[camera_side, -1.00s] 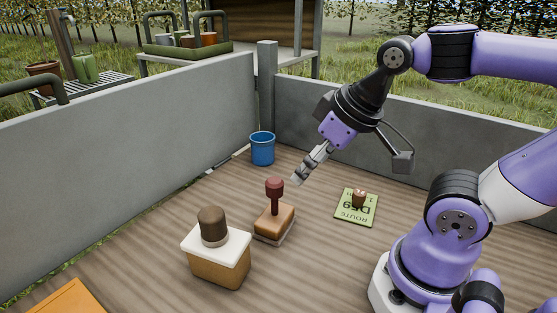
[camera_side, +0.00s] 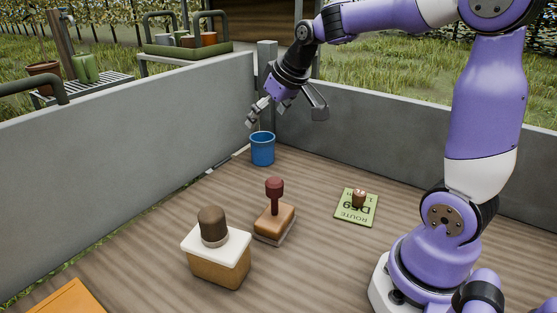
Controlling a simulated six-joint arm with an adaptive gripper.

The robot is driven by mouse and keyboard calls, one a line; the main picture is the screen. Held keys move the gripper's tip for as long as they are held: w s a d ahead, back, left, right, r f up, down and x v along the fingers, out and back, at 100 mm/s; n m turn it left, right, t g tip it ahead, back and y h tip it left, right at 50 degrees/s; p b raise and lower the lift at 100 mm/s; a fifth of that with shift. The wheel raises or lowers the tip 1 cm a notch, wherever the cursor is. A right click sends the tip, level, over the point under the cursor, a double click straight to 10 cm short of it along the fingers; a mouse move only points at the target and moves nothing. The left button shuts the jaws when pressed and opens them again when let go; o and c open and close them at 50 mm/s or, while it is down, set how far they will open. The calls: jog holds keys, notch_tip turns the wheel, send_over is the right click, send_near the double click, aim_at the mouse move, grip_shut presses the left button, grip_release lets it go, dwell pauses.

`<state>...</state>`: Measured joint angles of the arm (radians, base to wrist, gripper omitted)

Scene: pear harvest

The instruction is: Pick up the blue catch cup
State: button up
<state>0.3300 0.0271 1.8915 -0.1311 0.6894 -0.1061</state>
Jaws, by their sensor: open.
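The blue catch cup (camera_side: 262,150) stands upright on the wooden deck near the back corner where the two grey walls meet. My gripper (camera_side: 257,116) is open and empty. It hangs just above the cup's rim in the picture, pointing down and to the left. I cannot tell whether its fingers touch the cup or how far apart in depth they are.
A stamp with a dark red handle (camera_side: 275,196), a white-topped tan box with a brown knob (camera_side: 217,257) and a green route card (camera_side: 356,207) lie nearer on the deck. Grey walls (camera_side: 130,145) (camera_side: 400,135) close in the corner. An orange thing (camera_side: 68,298) lies front left.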

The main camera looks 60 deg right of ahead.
jog(key=w+d+f+m, duration=0.1)
jog(key=w+d+f, duration=0.5)
jog(key=d, duration=0.4)
send_over(263, 149)
jog(key=d, duration=0.2)
notch_tip(263, 149, down, 4)
jog(key=x, duration=0.6)
jog(key=shift+d, duration=0.15)
jog(key=c, duration=0.9)
